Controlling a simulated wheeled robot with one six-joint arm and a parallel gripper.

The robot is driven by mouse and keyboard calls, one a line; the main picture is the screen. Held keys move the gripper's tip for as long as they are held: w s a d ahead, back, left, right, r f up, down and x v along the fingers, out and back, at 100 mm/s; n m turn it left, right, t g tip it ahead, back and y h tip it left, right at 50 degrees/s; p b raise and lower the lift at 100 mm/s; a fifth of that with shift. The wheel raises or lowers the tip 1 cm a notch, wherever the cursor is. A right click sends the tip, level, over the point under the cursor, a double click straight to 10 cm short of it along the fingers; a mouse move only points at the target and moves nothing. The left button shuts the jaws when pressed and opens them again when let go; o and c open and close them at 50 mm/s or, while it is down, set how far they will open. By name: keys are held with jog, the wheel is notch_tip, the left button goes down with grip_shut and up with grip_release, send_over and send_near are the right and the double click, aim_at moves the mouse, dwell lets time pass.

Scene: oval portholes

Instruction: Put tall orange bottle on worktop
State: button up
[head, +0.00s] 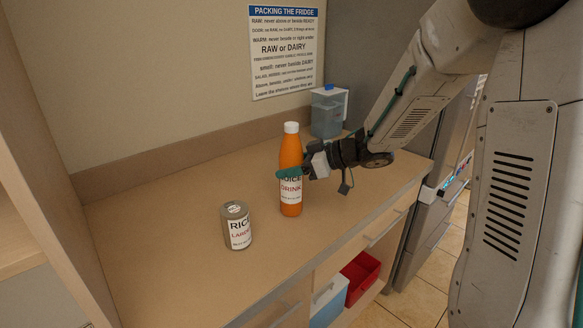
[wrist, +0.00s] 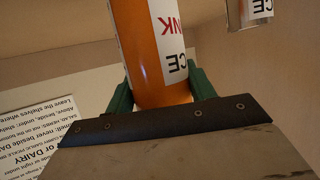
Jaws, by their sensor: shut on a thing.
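The tall orange bottle (head: 290,155) has a white cap and a white label reading DRINK. It is upright at the worktop (head: 150,245); its base appears at the surface, but I cannot tell whether it touches. My gripper (head: 290,173) reaches in from the right and is shut on the bottle at its upper label. In the wrist view the orange bottle (wrist: 150,50) stands between the two green fingers, and part of its label is hidden in the head view by a finger.
A can labelled RICE (head: 236,227) stands on the worktop, left and nearer than the bottle. A clear container with a blue top (head: 328,112) stands at the back. A sign (head: 285,55) hangs on the wall. A red bin (head: 360,278) sits below. The worktop's left part is clear.

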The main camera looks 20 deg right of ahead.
jog(key=shift+f, duration=0.3)
jog(key=o, duration=1.5)
